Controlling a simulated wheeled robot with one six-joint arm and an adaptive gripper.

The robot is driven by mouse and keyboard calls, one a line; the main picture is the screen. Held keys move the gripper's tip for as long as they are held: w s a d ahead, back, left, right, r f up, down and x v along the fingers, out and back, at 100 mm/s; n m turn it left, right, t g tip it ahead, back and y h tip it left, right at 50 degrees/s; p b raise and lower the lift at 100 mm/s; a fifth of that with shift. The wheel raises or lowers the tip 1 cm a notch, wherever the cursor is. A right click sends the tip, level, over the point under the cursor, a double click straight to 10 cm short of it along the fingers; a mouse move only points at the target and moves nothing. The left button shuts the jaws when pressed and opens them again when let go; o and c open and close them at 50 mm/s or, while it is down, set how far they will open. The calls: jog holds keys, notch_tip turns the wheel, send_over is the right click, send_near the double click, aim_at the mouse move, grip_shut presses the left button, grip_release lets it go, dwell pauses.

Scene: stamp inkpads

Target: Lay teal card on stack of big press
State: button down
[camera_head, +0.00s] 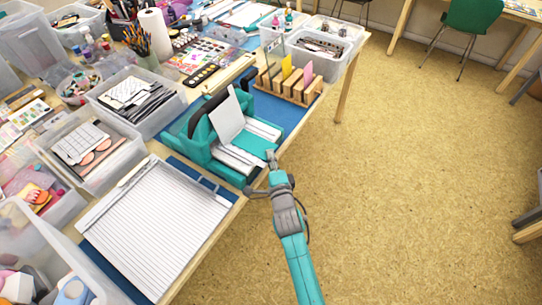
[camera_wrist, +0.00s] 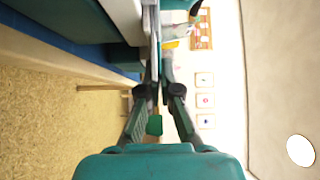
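The big press (camera_head: 203,139) is teal and stands open on the table, with a pale grey plate tilted up. A stack of white sheets (camera_head: 232,158) lies in its bed. The teal card (camera_head: 258,146) lies flat over the stack, its near edge at my fingertips. My gripper (camera_head: 271,160) reaches in from the table's front side. In the wrist view my fingers (camera_wrist: 158,75) are close together and look shut on the card's edge, seen edge-on. The fingertips are small and partly merge with the card.
A wooden rack with coloured cards (camera_head: 290,84) stands behind the press. A lined white board (camera_head: 155,225) lies in front on the left. Clear bins (camera_head: 141,102) crowd the table's left side.

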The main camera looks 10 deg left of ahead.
jog(key=c, duration=1.2)
grip_release()
jog(key=shift+c, duration=0.2)
jog(key=shift+d, duration=0.15)
jog(key=shift+s+d, duration=0.3)
jog(key=shift+d, duration=0.45)
jog(key=shift+s+d, duration=0.25)
jog(key=shift+d, duration=0.45)
jog(key=shift+s+d, duration=0.3)
jog(key=shift+d, duration=0.45)
jog(key=v, duration=1.2)
jog(key=shift+f, duration=0.1)
